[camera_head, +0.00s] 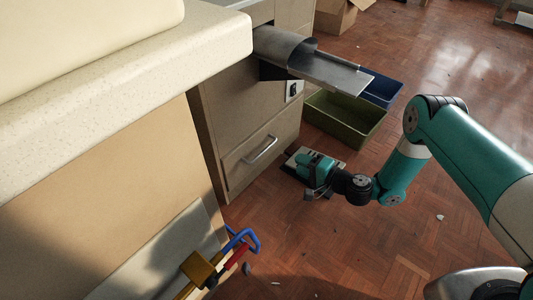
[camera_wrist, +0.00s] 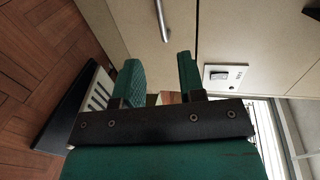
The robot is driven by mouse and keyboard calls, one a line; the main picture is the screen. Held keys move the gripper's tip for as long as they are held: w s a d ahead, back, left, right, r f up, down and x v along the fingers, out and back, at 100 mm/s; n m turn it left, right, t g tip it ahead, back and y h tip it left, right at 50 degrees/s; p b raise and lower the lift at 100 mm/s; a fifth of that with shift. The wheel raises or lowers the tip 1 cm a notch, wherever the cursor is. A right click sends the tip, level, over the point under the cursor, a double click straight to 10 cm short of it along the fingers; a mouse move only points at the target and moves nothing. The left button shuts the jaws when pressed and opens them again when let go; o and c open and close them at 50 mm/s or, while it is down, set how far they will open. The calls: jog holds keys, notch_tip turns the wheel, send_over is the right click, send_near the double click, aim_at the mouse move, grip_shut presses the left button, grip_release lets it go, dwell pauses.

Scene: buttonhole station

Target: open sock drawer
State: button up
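A beige drawer front (camera_head: 275,148) with a silver bar handle (camera_head: 262,150) is low on the cabinet in the head view. It looks shut, flush with the cabinet face. No sock label or socks show. In the wrist view the drawer front (camera_wrist: 125,22) and its handle (camera_wrist: 161,20) lie ahead of the fingers. My gripper (camera_wrist: 160,70) is open, with two green fingers apart and nothing between them. The handle is beyond the fingertips and not touched. In the head view my gripper (camera_head: 312,166) is low, right of the drawer, its fingertips hard to make out.
A metal chute (camera_head: 330,72) juts out above the drawer. A green bin (camera_head: 345,118) and a blue bin (camera_head: 382,88) stand behind my gripper. A switch plate (camera_head: 293,90) is on the cabinet. Blue and red handles (camera_head: 240,240) stick out at the front. Parquet floor (camera_head: 400,250) is mostly clear.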

aim_at(266, 148)
jog(key=b+x, duration=0.6)
jog(key=x, duration=0.8)
jog(key=shift+w+a+b, duration=0.1)
jog(key=shift+a+b, duration=0.25)
jog(key=shift+a, duration=0.05)
grip_shut()
